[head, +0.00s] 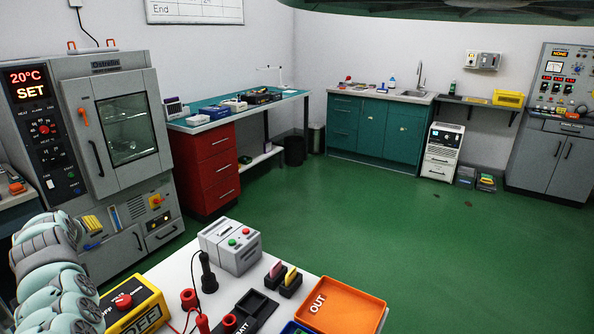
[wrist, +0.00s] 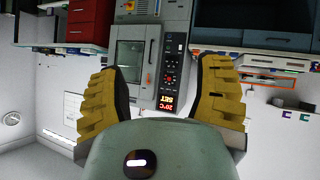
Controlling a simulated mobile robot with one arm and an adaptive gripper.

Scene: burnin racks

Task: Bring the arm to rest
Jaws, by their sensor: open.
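My gripper (wrist: 160,95) shows in the wrist view with its two yellow ribbed fingers spread wide apart. It is open, and nothing is between the fingers. Beyond them the wrist view shows the grey oven (wrist: 145,50), upside down and some way off. In the head view part of my arm shows at the lower left, with pale segments in a bent stack. My gripper cannot be made out in the head view.
The oven (head: 128,185) stands at the left. A white table in front carries a grey button box (head: 231,246), a yellow box (head: 137,306) and an orange OUT tray (head: 340,301). A red drawer unit (head: 208,168) and teal cabinets (head: 375,126) line the walls. The green floor (head: 375,200) is mostly clear.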

